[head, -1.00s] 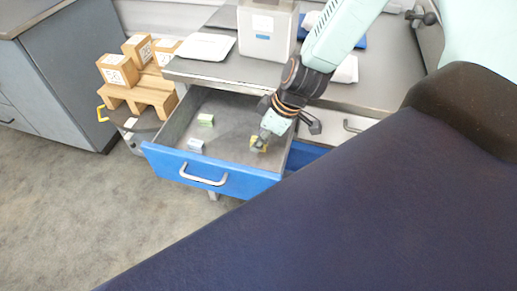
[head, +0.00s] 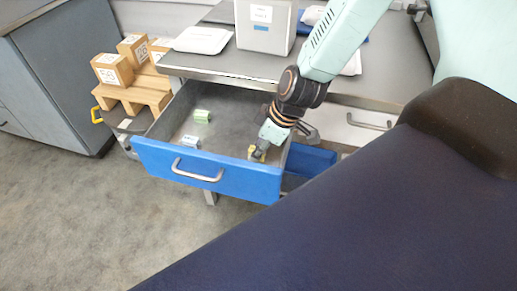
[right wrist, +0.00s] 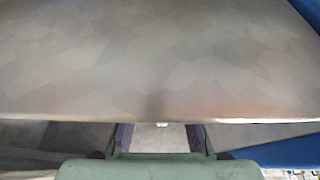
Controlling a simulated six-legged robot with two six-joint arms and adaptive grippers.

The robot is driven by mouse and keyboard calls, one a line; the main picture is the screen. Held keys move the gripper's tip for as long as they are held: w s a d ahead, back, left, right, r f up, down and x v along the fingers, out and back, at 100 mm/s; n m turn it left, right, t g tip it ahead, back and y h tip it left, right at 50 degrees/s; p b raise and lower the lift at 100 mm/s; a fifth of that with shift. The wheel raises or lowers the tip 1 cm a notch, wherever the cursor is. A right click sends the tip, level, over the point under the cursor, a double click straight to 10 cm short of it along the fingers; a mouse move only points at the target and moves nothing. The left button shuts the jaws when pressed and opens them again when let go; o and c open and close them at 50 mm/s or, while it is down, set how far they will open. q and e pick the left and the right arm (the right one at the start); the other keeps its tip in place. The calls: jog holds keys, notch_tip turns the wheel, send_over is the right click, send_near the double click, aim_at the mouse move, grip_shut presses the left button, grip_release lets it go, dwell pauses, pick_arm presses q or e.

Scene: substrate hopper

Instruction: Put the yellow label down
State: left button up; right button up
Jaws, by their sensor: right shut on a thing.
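The yellow label (head: 252,153) is a small block low inside the open drawer, near its right side and close to the front. My right gripper (head: 259,153) reaches down into the drawer and is shut on it, covering part of it. I cannot tell whether the label touches the drawer floor. In the right wrist view the fingers of my right gripper (right wrist: 160,138) show at the bottom, and the label cannot be made out. My left gripper is not in view.
The open drawer (head: 160,158) has a blue front and also holds a green label (head: 202,115) and a pale blue-white one (head: 190,142). A grey worktop (head: 215,63) with a white bin (head: 265,35) lies behind. Boxes (head: 112,68) on a wooden stand are at left.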

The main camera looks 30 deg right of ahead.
jog(key=shift+f, duration=0.2)
jog(key=o, duration=0.7)
jog(key=shift+o, duration=0.2)
jog(key=shift+p+v, duration=1.05)
jog(key=shift+p, duration=0.2)
jog(key=p+v, duration=1)
jog(key=p, duration=0.4)
jog(key=shift+r, duration=0.2)
